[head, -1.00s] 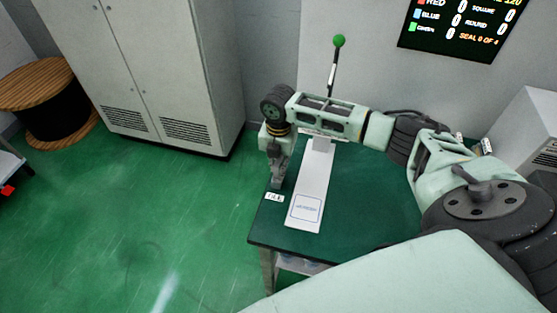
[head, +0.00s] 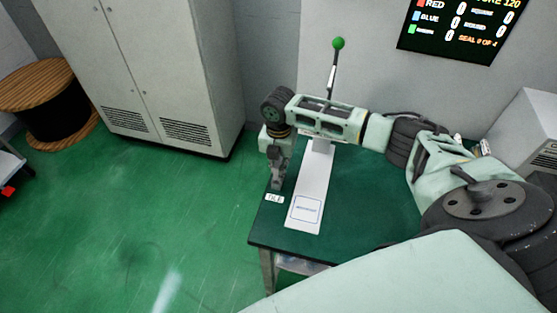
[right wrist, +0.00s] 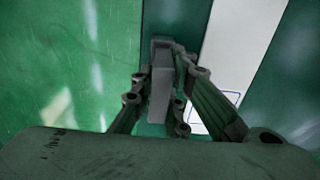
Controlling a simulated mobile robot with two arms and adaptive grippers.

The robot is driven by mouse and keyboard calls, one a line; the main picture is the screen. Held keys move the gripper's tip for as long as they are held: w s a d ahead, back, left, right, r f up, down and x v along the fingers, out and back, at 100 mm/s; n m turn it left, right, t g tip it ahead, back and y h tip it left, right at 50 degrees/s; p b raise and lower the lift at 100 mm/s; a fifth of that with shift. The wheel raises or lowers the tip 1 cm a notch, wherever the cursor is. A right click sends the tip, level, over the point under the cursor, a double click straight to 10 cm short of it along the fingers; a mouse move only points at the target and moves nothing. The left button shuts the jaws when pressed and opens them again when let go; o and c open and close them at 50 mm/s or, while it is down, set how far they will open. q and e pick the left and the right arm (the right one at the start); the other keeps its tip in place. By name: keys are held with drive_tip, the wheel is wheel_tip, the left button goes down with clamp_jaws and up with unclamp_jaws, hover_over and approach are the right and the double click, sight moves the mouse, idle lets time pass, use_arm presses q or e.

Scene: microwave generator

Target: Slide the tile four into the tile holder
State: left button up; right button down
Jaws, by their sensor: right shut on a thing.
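My right gripper (head: 277,180) is low over the left edge of the green table, just behind a small white label reading "TILE" (head: 274,198). In the right wrist view my gripper (right wrist: 165,75) is shut on a thin grey slab, seen nearly edge-on, which I take to be tile four (right wrist: 160,95). Its number does not show. I cannot make out the tile holder; the gripper may cover it. Whether the slab touches anything below cannot be told. My left gripper is not in view.
A white strip with a blue-outlined square (head: 307,208) lies on the table (head: 350,200) right of the gripper. A lever with a green knob (head: 338,43) stands behind. A grey cabinet (head: 170,70) and cable spool (head: 45,100) stand left. Open floor lies left of the table.

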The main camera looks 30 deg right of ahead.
drive_tip(key=shift+f+b, duration=0.3)
drive_tip(key=shift+f, duration=0.55)
idle(0.4)
drive_tip(key=c, duration=2)
unclamp_jaws()
drive_tip(key=shift+s, duration=0.1)
drive_tip(key=o, duration=0.4)
drive_tip(key=shift+f, duration=0.1)
drive_tip(key=shift+c, duration=0.2)
wheel_tip(320, 180, up, 12)
drive_tip(key=shift+r, duration=0.1)
